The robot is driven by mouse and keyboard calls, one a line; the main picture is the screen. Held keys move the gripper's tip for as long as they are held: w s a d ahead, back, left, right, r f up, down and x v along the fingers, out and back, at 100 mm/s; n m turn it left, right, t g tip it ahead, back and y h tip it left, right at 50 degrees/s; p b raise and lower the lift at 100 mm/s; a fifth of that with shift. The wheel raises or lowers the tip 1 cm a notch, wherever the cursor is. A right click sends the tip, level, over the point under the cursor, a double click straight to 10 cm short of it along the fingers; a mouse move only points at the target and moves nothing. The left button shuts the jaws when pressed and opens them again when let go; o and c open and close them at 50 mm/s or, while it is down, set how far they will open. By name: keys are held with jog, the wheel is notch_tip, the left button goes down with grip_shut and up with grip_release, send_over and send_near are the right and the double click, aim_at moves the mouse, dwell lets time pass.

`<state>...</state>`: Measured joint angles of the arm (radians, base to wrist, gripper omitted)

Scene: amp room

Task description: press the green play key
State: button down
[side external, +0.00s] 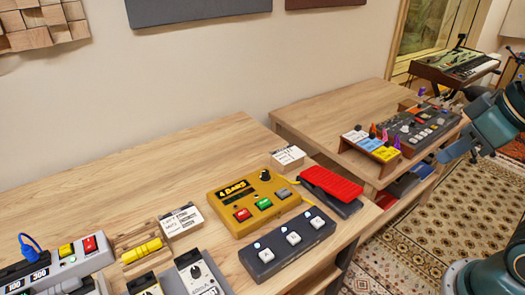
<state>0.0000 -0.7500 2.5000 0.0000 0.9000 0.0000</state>
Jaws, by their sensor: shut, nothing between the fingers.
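The green play key (264,204) sits on the front part of a mustard-yellow box (222,205) with a dark display reading "4 BARS". A red key (242,214) is to its left and a grey key (282,194) to its right on the same box. A black knob (265,175) stands behind the keys. Nothing covers the green key. Parts of my teal arm (492,125) show at the right edge, well away from the box.
A dark footswitch unit with several white buttons (266,255) lies in front of the box. A red-topped pedal (330,184) is right of it. White labelled boxes (289,155) and other pedals surround it. A second table (300,115) stands farther back.

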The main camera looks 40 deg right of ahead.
jog(key=shift+w, duration=0.1)
jog(key=n+t+y, duration=0.2)
jog(key=n+t, duration=0.1)
jog(key=n, duration=0.8)
send_over(267, 204)
notch_tip(267, 204, down, 16)
jog(key=shift+f, duration=0.25)
jog(key=shift+f, duration=4.25)
